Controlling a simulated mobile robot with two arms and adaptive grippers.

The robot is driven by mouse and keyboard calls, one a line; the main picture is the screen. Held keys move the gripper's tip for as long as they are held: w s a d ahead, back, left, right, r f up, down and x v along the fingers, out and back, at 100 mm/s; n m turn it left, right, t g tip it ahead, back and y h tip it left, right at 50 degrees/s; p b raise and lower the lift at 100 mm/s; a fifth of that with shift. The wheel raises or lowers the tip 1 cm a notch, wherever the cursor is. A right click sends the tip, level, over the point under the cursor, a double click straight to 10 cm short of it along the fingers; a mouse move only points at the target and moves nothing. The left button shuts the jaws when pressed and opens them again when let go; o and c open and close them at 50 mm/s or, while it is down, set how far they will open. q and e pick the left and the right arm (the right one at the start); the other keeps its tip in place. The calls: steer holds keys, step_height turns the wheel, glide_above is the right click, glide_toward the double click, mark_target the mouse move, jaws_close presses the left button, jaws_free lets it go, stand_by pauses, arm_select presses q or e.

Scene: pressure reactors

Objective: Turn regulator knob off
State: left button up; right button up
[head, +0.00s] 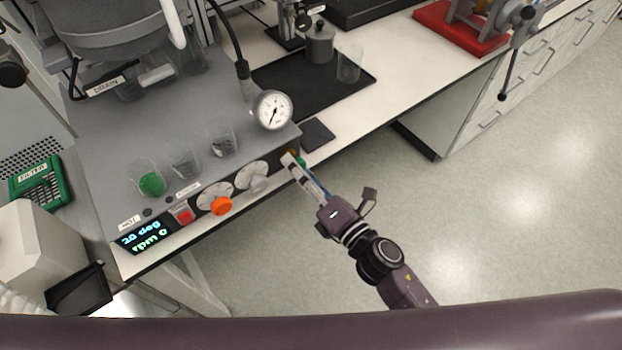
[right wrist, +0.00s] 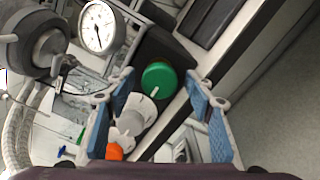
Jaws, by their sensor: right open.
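The reactor's control panel carries an orange knob (head: 221,206), a pale grey knob (head: 258,184) and, at its right end, a green knob (head: 302,161). No label names one of them the regulator. My right gripper (head: 290,159) is at the panel's right end and partly covers the green knob in the head view. In the right wrist view the green knob (right wrist: 158,80) appears between the two open blue-padded fingers, beyond their tips; I cannot tell any contact. The grey knob (right wrist: 143,110) and orange knob (right wrist: 114,153) lie lower left. My left gripper is out of view.
A pressure gauge (head: 272,110) rises behind the panel. Glass beakers (head: 184,163) stand on the grey housing. A red button (head: 184,215) and lit display (head: 142,234) are to the left. A black mat (head: 280,78) lies behind. Floor right of the arm is clear.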

steer(key=v, duration=1.1)
steer(key=shift+s+d, duration=0.2)
steer(key=shift+s, duration=0.05)
steer(key=s+d+f+m+g+h, duration=0.15)
steer(key=d+f+m, duration=0.3)
steer(key=f, duration=0.55)
steer(key=s+d+f+m+g+h, duration=0.1)
steer(key=d+f+m+g+h, duration=0.3)
steer(key=f, duration=0.7)
steer(key=s+d+f+m+t+h, duration=0.1)
steer(key=s+d+f+m+h, duration=0.1)
steer(key=f+m, duration=0.6)
steer(key=s+d+f+m+g, duration=0.2)
steer(key=s+f+m+g, duration=0.1)
steer(key=s+f, duration=0.4)
steer(key=s+d+f+m+g+h, duration=0.1)
steer(key=s+d+f+m+g, duration=0.1)
steer(key=s+f, duration=0.6)
steer(key=s+d+f+m+g+h, duration=0.1)
steer(key=s+d+f+m+g, duration=0.2)
steer(key=s, duration=0.9)
step_height(320, 180, down, 5)
steer(key=m+g, duration=0.1)
steer(key=m, duration=0.2)
steer(key=shift+s, duration=0.15)
steer(key=shift+m+g+h, duration=0.25)
